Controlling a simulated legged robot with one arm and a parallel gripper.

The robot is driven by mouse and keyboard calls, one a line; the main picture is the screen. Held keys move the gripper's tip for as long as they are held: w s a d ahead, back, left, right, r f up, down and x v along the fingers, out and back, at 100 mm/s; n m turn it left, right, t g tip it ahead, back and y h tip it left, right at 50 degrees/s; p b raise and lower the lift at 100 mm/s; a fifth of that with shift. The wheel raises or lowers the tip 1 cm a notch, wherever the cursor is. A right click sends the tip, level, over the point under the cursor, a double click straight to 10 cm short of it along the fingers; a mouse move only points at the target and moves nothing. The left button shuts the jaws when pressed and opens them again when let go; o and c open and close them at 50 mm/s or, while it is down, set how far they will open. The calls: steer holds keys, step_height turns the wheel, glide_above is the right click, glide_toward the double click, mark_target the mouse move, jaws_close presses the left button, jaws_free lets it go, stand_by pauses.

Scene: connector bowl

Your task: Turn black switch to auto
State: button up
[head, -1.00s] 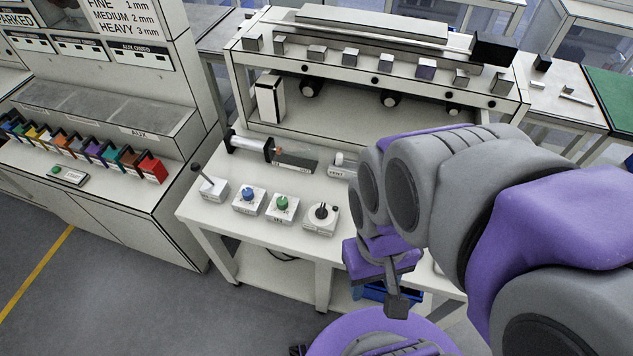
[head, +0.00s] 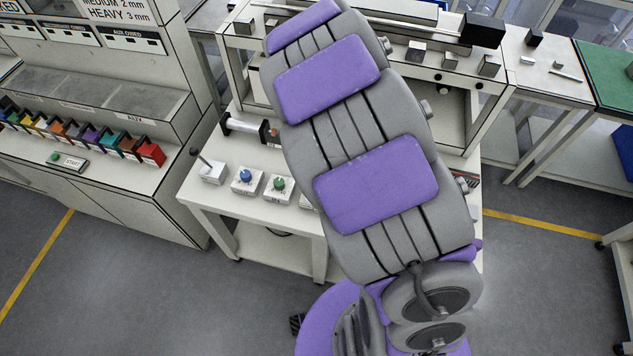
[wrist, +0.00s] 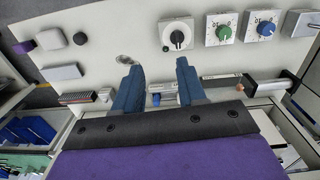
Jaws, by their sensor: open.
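The black switch (wrist: 177,37) is a round black knob on a small white box, upper middle of the wrist view. A light mark shows on the knob; its label is too small to read. In the head view my arm hides the knob and only an edge of its box (head: 307,199) shows. My gripper (wrist: 157,66) has two blue fingers spread apart with nothing between them. In the picture the switch lies just beyond the fingertips, above the right one, and apart from them. My gripper is hidden in the head view.
A green knob (wrist: 222,30) and a blue knob (wrist: 262,26) on similar boxes stand beside the switch. A lever box (head: 213,173) stands at the bench's left end. A black-ended cylinder (head: 250,128) lies behind them. Small colored bins (head: 150,154) line the left cabinet.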

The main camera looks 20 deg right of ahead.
steer(key=w+a+f+p, duration=0.1)
steer(key=w+f, duration=0.5)
steer(key=shift+m, duration=0.3)
steer(key=f, duration=1.7)
steer(key=shift+s+a+f+b, duration=0.1)
steer(key=shift+s+f+b, duration=0.05)
steer(key=shift+s+b, duration=0.15)
steer(key=shift+c, duration=0.3)
jaws_close()
